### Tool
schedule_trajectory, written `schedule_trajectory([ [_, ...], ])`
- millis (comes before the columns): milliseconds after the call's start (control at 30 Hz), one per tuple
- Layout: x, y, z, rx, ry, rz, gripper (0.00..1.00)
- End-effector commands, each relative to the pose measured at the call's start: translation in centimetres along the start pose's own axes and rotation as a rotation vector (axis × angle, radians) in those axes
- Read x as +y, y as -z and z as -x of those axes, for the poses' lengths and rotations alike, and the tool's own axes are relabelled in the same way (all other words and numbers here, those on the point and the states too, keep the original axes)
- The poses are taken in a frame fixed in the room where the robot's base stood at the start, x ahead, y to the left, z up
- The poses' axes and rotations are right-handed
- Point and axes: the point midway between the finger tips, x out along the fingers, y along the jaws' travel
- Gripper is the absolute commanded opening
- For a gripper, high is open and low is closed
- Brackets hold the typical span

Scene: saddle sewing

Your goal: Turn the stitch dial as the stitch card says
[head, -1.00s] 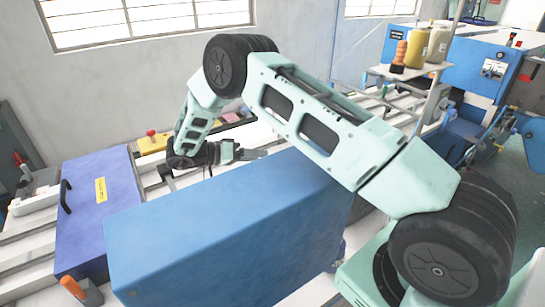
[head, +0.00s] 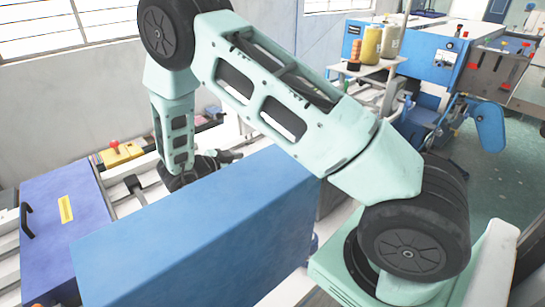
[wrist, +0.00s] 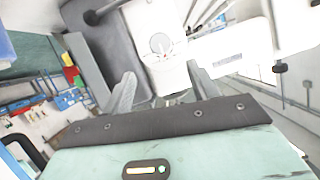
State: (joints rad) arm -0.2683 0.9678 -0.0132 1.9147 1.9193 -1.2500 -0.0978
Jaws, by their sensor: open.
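A round pale dial with small red marks round it (wrist: 160,44) sits on a white machine face (wrist: 150,18) in the wrist view. My gripper (wrist: 162,88) is open and empty, its two grey fingers spread below the dial in the picture and apart from it. In the head view my gripper (head: 229,156) is low behind a large blue box, which partly hides it; the dial is not visible there. I cannot make out a stitch card in either view.
The large blue box (head: 195,230) stands in front of my gripper. A purple-blue box with a black handle (head: 65,235) and a yellow box with a red button (head: 120,154) are at left.

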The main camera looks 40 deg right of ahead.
Motion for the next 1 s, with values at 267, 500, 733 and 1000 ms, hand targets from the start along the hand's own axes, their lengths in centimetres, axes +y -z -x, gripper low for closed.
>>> schedule_trajectory([
  [267,0.0,0.4,-5.9,0.002,-0.004,0.003,0.59],
  [500,0.1,0.3,-10.4,0.002,-0.002,0.003,0.59],
  [733,0.0,0.1,-12.7,0.001,-0.001,0.001,0.59],
  [1000,0.0,0.0,-13.1,0.000,0.000,0.001,0.59],
])
